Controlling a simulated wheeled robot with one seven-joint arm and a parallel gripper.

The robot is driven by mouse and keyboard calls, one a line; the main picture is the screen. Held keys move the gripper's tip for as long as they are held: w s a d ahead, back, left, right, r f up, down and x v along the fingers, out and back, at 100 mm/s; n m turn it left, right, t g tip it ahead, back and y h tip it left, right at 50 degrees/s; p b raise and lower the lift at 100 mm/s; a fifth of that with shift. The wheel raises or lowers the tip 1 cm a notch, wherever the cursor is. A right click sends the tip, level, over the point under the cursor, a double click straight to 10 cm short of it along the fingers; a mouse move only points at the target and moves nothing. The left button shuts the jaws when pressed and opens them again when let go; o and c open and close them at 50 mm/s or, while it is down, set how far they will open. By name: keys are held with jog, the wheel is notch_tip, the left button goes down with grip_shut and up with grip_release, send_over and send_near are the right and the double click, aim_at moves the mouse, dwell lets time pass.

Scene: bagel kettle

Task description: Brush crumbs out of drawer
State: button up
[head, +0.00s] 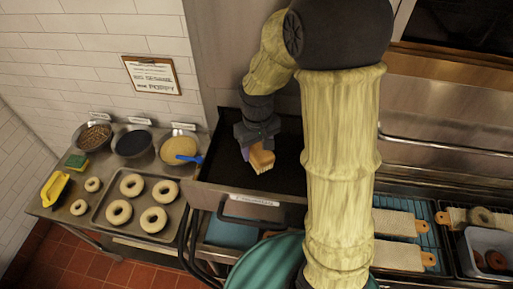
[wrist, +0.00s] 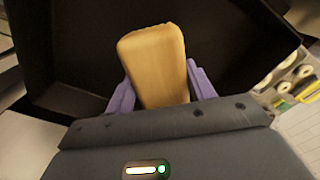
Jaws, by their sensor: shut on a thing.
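My gripper (head: 249,151) is shut on a brush with a wooden block (head: 262,157) and pale bristles (head: 264,167). In the wrist view the wooden block of the brush (wrist: 155,65) stands between the two purple fingers of my gripper (wrist: 161,88). The brush is held over the open dark drawer (head: 222,165), tilted with its bristles downward. I cannot tell whether the bristles touch the drawer floor. The drawer's dark inside also shows in the wrist view (wrist: 75,60). No crumbs can be made out. My arm hides the drawer's right part.
A metal counter at left holds a tray (head: 103,215) of bagels, bowls of toppings (head: 133,143), a yellow scoop (head: 56,189) and a sponge (head: 76,161). A teal round thing (head: 260,268) stands in front of the drawer. Bagel boards (head: 400,224) lie at right.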

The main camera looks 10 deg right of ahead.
jog(key=shift+r+p, duration=0.8)
jog(key=shift+r, duration=0.5)
